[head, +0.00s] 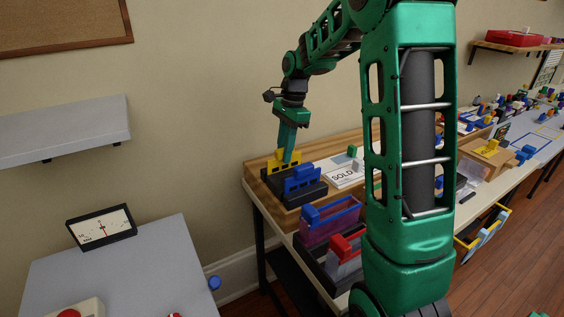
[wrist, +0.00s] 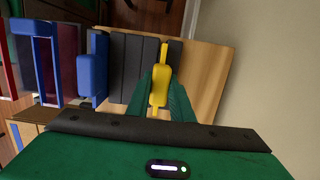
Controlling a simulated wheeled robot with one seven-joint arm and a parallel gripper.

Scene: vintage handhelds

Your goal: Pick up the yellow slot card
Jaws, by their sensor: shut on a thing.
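The yellow slot card (wrist: 161,74) stands on edge in the last slot of a black slotted rack, at the rack's end nearest the wall. In the head view the yellow card (head: 275,165) shows at the rack's back left, partly hidden by my gripper (head: 287,155). My gripper comes from above and is shut on the yellow card. In the wrist view its green fingers (wrist: 166,95) lie on either side of the card. The black rack (head: 291,193) sits on a wooden board. I cannot tell whether the card is lifted at all.
A blue card (head: 303,178) stands in the same rack, with empty slots between. Blue-and-purple (head: 330,217) and red-topped (head: 345,250) pieces stand nearer the front. A "SOLD" card (head: 343,178) lies to the right.

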